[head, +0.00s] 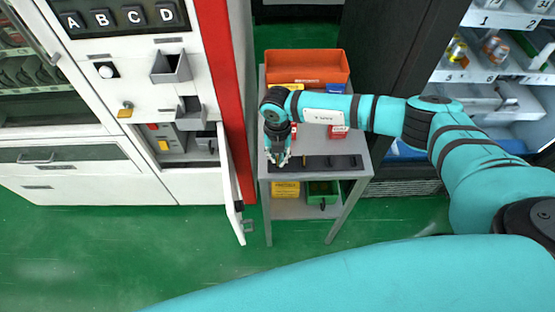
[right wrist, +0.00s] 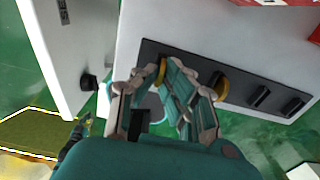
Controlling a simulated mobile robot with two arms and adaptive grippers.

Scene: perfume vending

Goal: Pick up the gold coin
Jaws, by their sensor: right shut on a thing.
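My right gripper (head: 278,158) points down at the left end of a dark coin tray (head: 318,163) on the front of a small grey table. In the right wrist view its fingers (right wrist: 163,82) are closed on a gold coin (right wrist: 162,71), seen nearly edge-on at the tray's end. I cannot tell whether this coin is clear of the tray (right wrist: 190,69). A second gold coin (right wrist: 221,87) stands in the tray to the right, outside the fingers. In the head view the gripper hides the held coin. My left gripper is not in view.
The grey table (head: 265,190) carries an orange bin (head: 307,67) at the back and yellow (head: 286,189) and green (head: 323,192) bins below. A white vending machine (head: 100,170) with an open door flap (head: 229,185) stands close on the left. Green floor lies free in front.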

